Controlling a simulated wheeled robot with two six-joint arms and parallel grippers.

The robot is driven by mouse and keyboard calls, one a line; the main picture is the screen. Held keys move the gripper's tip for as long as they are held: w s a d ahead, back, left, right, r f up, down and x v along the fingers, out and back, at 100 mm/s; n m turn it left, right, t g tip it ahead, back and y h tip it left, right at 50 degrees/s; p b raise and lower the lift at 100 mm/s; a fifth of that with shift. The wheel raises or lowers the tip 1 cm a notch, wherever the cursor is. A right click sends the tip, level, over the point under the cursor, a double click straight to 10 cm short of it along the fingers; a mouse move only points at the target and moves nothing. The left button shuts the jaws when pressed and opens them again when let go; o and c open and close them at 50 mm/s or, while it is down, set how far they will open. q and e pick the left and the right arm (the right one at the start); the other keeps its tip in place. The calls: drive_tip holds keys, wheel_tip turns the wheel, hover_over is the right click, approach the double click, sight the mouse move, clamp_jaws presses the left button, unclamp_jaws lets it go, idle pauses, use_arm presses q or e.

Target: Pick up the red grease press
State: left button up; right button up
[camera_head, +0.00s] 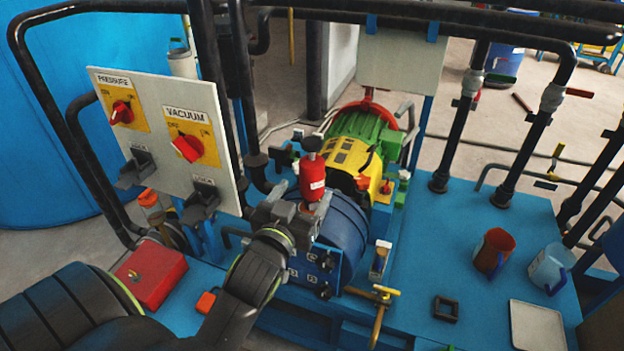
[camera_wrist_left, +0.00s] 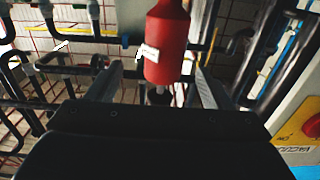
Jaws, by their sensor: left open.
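The red grease press (camera_head: 312,177) is a red cylinder with a white label and a black knob on top. It stands upright by the blue drum of the machine, at the middle of the head view. My left gripper (camera_head: 297,212) is open at its lower part. The lower end of the press is hidden by the gripper in the head view. My right gripper is out of view.
A panel (camera_head: 165,150) with pressure and vacuum switches stands left of my gripper. The green and yellow motor (camera_head: 355,150) is behind the press. Black pipes rise behind the panel. A red box (camera_head: 151,275) lies at left.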

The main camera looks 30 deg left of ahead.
sight(310, 182)
use_arm(q)
drive_tip(key=x, duration=0.3)
drive_tip(key=shift+w+a, duration=0.15)
drive_tip(key=shift+w, duration=0.25)
drive_tip(key=shift+a+p+x, duration=0.15)
drive_tip(key=shift+p+x, duration=0.3)
drive_tip(key=shift+x, duration=0.8)
drive_tip(key=shift+a+p+x, duration=0.15)
drive_tip(key=shift+p+x, duration=0.3)
drive_tip(key=shift+x, duration=0.8)
drive_tip(key=shift+s, duration=0.1)
drive_tip(key=shift+c, duration=0.3)
drive_tip(key=c, duration=1.3)
